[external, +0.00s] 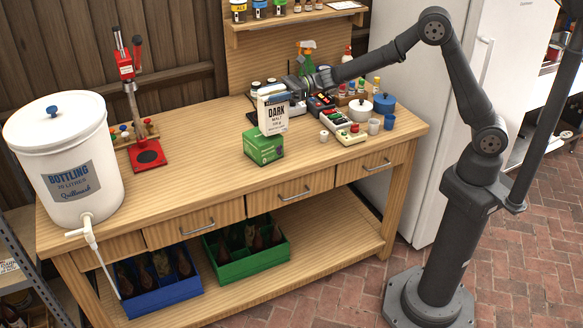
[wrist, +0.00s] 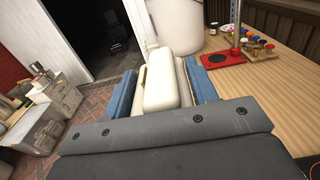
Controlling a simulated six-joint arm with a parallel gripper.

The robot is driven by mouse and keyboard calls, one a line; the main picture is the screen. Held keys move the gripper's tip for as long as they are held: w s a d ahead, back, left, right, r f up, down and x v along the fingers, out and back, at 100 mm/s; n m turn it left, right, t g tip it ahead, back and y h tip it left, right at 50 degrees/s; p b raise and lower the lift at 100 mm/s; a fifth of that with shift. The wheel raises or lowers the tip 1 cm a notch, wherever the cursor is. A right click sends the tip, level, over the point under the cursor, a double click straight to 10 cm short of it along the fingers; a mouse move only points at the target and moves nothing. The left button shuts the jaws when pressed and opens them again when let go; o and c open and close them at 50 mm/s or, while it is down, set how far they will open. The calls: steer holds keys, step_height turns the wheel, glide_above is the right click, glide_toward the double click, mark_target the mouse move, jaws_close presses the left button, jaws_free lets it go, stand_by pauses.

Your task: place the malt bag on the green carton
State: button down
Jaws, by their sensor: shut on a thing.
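The malt bag (external: 273,112) is white with a dark label reading "DARK MALT". It is upright, directly above the green carton (external: 263,146) on the workbench. Its lower edge meets or hangs just over the carton's top; I cannot tell whether they touch. My gripper (external: 296,88) reaches in from the right and is shut on the bag's upper part. In the wrist view the pale bag (wrist: 161,82) sits between the two blue fingers (wrist: 163,92). The carton is hidden in the wrist view.
A white bottling bucket (external: 65,160) and a red bottle capper (external: 148,153) stand to the left on the workbench (external: 190,185). A tray of small coloured items (external: 340,128), cups and a white pot (external: 361,108) stand to the right. The bench front is clear.

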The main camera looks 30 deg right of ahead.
steer(key=shift+f, duration=1)
steer(key=shift+f, duration=0.15)
steer(key=c, duration=0.6)
jaws_free()
steer(key=shift+r, duration=0.2)
steer(key=d, duration=1.2)
steer(key=shift+f, duration=0.1)
steer(key=shift+a, duration=0.1)
